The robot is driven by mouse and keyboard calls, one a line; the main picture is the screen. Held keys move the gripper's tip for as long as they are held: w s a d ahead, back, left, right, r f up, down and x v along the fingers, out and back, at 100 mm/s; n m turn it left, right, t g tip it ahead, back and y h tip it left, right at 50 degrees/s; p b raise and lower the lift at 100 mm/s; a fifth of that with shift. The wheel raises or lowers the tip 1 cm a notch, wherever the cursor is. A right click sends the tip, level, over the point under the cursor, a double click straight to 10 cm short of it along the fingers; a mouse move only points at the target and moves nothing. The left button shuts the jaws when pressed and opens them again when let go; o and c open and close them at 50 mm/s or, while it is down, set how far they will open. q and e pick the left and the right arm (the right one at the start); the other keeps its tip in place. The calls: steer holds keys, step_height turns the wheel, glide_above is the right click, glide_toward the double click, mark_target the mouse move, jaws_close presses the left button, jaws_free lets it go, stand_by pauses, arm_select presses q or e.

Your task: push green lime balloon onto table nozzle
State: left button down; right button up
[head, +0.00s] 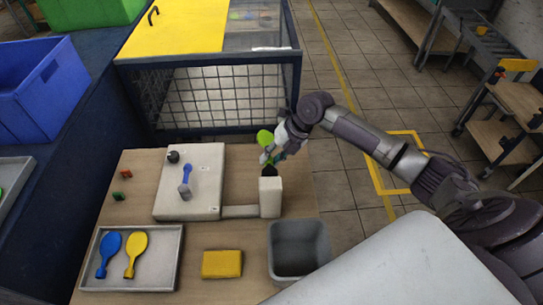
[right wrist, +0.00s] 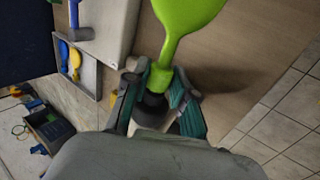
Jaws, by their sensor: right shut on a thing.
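The green lime balloon (head: 265,138) is held above the white nozzle post (head: 270,196) at the right of the table. My right gripper (head: 270,157) is shut on the balloon near its neck. In the right wrist view, the balloon (right wrist: 182,22) points away with its neck between the fingers of my right gripper (right wrist: 155,88). The dark table nozzle (head: 268,171) is right below the neck. In the right wrist view the nozzle (right wrist: 153,106) meets the neck's end; I cannot tell how far the neck is over it. My left gripper is out of view.
A white printing block (head: 200,205) stands left of the post, joined by a low bar. A tray (head: 170,282) holds a blue balloon (head: 108,252) and a yellow balloon (head: 136,252). A yellow block (head: 222,264) and a grey bin (head: 299,232) stand in front. A wire cage (head: 222,95) stands behind.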

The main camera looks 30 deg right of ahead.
steer(key=shift+s+a, duration=0.15)
steer(key=shift+s, duration=0.2)
stand_by(0.4)
steer(key=o, duration=0.8)
steer(key=p+v, duration=0.5)
steer(key=v, duration=0.4)
stand_by(0.5)
